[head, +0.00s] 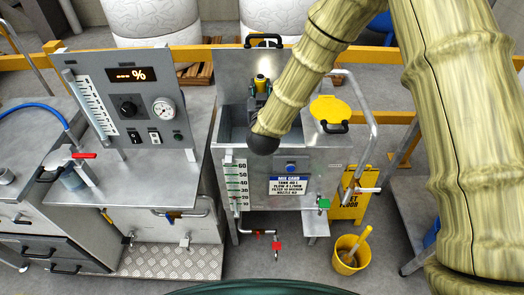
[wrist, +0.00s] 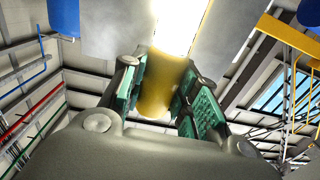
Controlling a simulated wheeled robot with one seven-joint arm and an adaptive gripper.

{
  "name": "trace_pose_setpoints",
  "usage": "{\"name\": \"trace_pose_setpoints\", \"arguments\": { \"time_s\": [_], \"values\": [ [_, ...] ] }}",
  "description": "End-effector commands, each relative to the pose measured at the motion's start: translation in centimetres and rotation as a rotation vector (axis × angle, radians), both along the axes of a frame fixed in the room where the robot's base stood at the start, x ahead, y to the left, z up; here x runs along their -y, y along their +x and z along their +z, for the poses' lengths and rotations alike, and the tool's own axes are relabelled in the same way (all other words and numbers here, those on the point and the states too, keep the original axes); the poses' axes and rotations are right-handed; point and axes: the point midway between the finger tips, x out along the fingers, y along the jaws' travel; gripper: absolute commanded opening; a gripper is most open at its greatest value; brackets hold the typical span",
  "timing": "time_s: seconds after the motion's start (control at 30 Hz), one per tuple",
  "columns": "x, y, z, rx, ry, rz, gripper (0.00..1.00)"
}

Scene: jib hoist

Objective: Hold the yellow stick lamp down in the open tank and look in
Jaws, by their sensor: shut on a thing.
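The yellow stick lamp (wrist: 156,98) is between the green pads of my gripper (wrist: 167,88) in the wrist view, its upper part glowing white. In the head view the lamp (head: 261,80) shows as a small yellow piece with a glow above it. My gripper (head: 259,91) is shut on it, in front of the raised lid (head: 232,70) of the open tank (head: 224,126). The lamp points upward, with roof and walls behind it in the wrist view. My arm hides part of the tank's opening and its inside.
A grey panel (head: 95,95) with a % display and gauge stands left of the tank. A round yellow cap (head: 330,108) with a black handle and a bent pipe (head: 372,110) are on the right. A yellow bucket (head: 350,258) and wet-floor sign (head: 345,208) stand on the floor.

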Motion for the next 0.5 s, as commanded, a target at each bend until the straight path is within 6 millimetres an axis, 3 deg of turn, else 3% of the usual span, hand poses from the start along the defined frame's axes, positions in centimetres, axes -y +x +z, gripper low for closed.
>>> {"name": "trace_pose_setpoints", "arguments": {
  "time_s": [0.5],
  "values": [
    [0.0,0.0,3.3,0.001,0.000,0.000,0.00]
  ]
}}
